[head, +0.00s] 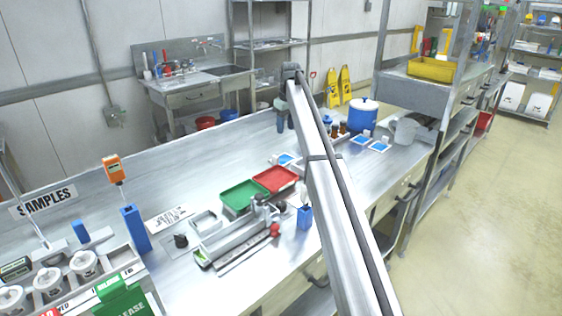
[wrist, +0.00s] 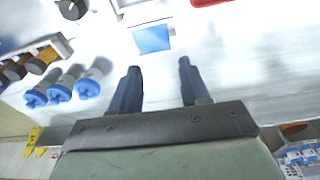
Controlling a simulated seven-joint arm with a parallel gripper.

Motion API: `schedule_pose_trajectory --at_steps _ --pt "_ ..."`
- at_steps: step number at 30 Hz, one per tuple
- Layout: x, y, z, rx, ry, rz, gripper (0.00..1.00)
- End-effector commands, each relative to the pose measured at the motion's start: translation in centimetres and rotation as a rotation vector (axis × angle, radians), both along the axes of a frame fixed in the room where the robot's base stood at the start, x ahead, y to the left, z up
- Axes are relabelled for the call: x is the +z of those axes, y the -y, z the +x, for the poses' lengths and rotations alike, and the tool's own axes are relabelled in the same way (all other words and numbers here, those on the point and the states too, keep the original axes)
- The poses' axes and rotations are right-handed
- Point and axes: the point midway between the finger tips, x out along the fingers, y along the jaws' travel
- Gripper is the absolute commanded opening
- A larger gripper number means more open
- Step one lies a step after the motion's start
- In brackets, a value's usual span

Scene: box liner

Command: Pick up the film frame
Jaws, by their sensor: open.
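Blue squares with pale edges, which look like film frames, lie on the steel bench. One film frame (head: 285,159) is partly hidden by my arm in the head view, and two others, a film frame (head: 361,139) and a film frame (head: 380,147), lie to the right of my arm. In the wrist view one blue film frame (wrist: 152,39) lies beyond the gap between my fingertips, with a white piece against its far edge. My gripper (wrist: 157,72) is open and empty, apart from it. In the head view my gripper (head: 281,118) hangs over the bench's far edge.
Blue-capped vials (wrist: 60,90) and amber bottles (wrist: 35,64) are left of my fingers in the wrist view. A green tray (head: 244,196), a red tray (head: 275,180) and a steel slicer-like device (head: 240,230) stand on the bench. A blue tub (head: 363,116) is at right.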

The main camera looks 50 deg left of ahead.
Motion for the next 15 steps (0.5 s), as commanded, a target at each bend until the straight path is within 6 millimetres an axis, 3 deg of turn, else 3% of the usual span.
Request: schedule_pose_trajectory --at_steps 3,8,15 --pt "0.6 -1.6 -1.8 0.033 -0.011 0.001 0.46" --pt "0.0 -2.0 -2.4 0.041 -0.015 0.002 0.46" --pt "-3.3 -2.3 -2.4 0.04 -0.015 0.0 0.46"
